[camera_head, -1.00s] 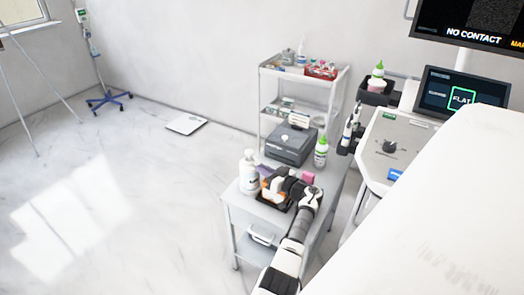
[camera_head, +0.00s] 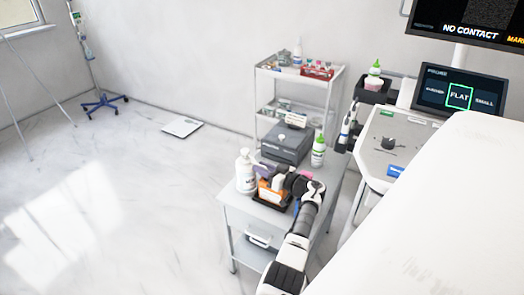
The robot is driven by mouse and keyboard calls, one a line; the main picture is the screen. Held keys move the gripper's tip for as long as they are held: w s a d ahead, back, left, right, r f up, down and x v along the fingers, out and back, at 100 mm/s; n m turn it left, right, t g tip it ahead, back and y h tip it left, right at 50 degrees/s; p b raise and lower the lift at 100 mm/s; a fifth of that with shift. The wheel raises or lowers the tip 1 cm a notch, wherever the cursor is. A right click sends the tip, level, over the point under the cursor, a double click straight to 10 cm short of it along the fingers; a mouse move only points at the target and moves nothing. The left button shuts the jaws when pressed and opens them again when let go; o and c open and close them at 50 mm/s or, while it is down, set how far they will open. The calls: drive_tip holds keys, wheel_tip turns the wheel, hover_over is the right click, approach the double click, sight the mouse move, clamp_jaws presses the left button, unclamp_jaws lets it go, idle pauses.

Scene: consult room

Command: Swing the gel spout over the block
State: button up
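A white pump bottle (camera_head: 246,177) stands upright at the left edge of the small cart top, with its spout at the top. Which way the spout points is too small to tell. A green-tipped white bottle (camera_head: 318,152) stands upright farther back. An orange and white block-like thing (camera_head: 271,194) sits in a dark tray (camera_head: 283,209) right of the pump bottle. My gripper (camera_head: 286,184) is low over or beside this tray, apart from the pump bottle in the picture. My arm hides part of the tray. Its fingers are too small and dark to show whether they are open.
A grey box (camera_head: 287,143) stands behind on the cart (camera_head: 237,208). Purple (camera_head: 262,169) and pink (camera_head: 305,175) items lie near my gripper. A white shelf trolley (camera_head: 330,75) stands behind, and a white bed (camera_head: 440,215) fills the right. The floor at left is mostly clear.

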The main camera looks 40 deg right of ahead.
wheel_tip(320, 180, up, 20)
drive_tip(key=shift+p, duration=0.45)
idle(0.7)
